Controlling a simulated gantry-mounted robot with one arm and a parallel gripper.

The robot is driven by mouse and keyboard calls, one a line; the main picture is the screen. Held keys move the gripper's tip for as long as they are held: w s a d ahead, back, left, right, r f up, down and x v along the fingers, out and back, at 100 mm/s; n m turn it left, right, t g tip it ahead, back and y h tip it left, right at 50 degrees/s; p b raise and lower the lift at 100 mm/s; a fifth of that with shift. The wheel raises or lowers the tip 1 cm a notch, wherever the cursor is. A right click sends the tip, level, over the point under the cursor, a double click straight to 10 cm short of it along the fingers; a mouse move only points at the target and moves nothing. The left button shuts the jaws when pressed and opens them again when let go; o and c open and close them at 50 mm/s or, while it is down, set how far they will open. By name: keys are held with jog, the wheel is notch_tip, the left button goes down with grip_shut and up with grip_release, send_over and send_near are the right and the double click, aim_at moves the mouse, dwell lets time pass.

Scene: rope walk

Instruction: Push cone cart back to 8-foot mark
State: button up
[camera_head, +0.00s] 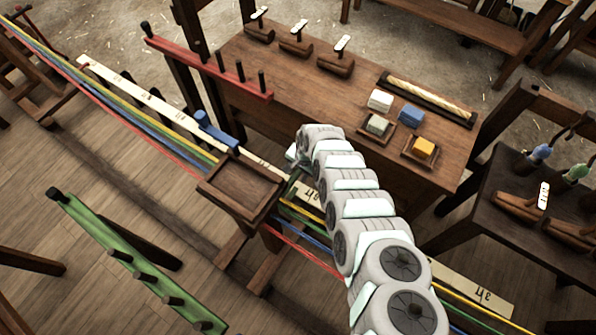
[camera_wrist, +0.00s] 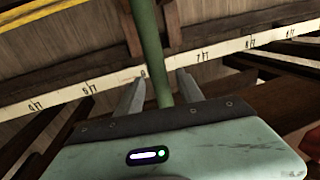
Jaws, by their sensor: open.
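The cart appears to be the dark wooden, tray-topped piece (camera_head: 222,212) sitting across the coloured ropes, left of my arm in the head view. My gripper (camera_head: 292,164) is beside its right end, fingers mostly hidden by the arm. In the wrist view my gripper (camera_wrist: 159,78) is open, with a green upright post (camera_wrist: 148,35) between the fingers; I cannot tell whether they touch it. A pale measuring strip (camera_wrist: 225,49) with foot marks runs behind. Further marks to the right are small.
A blue block (camera_head: 216,131) sits by the strip left of the cart. Red, yellow, green and blue ropes (camera_head: 130,110) run lengthwise. A bench (camera_head: 290,85) with small blocks stands behind; a green pegged rail (camera_head: 130,262) is at front left.

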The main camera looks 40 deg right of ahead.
jog(key=shift+c, duration=0.2)
grip_shut()
dwell(1.1)
